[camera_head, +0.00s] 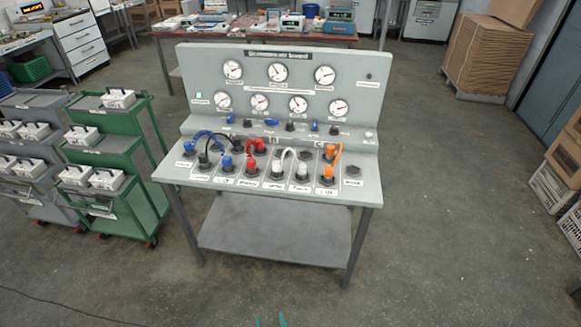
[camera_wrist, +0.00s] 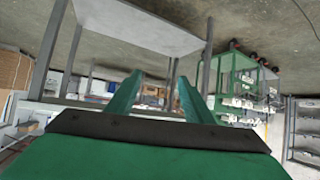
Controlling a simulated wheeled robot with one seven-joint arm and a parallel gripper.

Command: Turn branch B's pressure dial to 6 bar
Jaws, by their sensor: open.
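A grey console (camera_head: 290,175) stands in mid-room in the head view. Its upright panel carries several white round gauges, among them an upper middle gauge (camera_head: 277,72) and a lower one (camera_head: 260,102). Below them is a row of small black and blue knobs, such as a black knob (camera_head: 290,126) and a blue knob (camera_head: 271,121). The labels are too small to tell which dial is branch B's, and the needle readings are unclear. My gripper (camera_head: 270,322) shows only its green fingertips, well in front of the console. In the wrist view my gripper (camera_wrist: 160,76) is open and empty.
Coloured hoses and plugs, including an orange hose (camera_head: 338,158), rise from the console's sloped top. A green trolley (camera_head: 118,185) stands close at its left. Cardboard stacks (camera_head: 490,55) are at the right. The floor in front is clear except for a thin cable (camera_head: 70,308).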

